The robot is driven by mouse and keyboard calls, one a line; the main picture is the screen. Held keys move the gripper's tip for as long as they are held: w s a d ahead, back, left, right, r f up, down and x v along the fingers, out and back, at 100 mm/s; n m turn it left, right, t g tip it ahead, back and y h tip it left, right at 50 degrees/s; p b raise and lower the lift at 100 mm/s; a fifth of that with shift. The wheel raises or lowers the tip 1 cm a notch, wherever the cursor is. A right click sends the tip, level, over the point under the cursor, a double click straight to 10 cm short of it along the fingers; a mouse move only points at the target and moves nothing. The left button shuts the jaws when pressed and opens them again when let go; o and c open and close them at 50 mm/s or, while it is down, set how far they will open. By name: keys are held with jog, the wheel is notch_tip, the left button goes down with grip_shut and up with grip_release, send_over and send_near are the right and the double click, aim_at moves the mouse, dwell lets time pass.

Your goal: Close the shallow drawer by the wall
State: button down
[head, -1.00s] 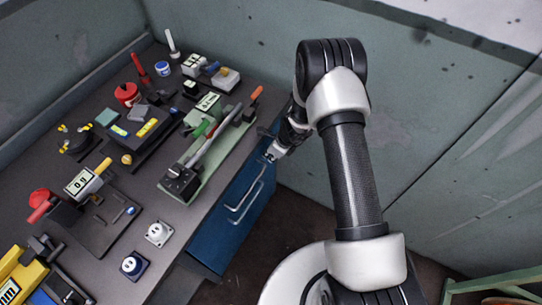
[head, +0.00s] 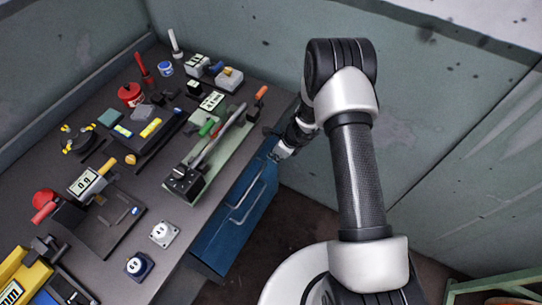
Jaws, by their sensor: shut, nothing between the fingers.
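A blue drawer unit (head: 236,226) sits under the right edge of the workbench, near the back wall. My gripper (head: 275,156) points down and left at the wall-side end of the drawer front, close to the upper handle's far end. It is shut and empty. Whether it touches the drawer I cannot tell.
The workbench (head: 205,212) holds a green-based lever device (head: 213,150) near the drawer side, two round knobs, a yellow device (head: 22,280) and several small tools. The wall (head: 440,130) stands close behind my arm. Dark floor is clear below the drawers.

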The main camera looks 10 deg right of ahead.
jog(key=s+d+p+v, duration=0.1)
jog(key=p+v, duration=0.2)
jog(key=v, duration=0.7)
jog(key=shift+d+p, duration=0.2)
jog(key=shift+p, duration=0.1)
jog(key=shift+s, duration=0.15)
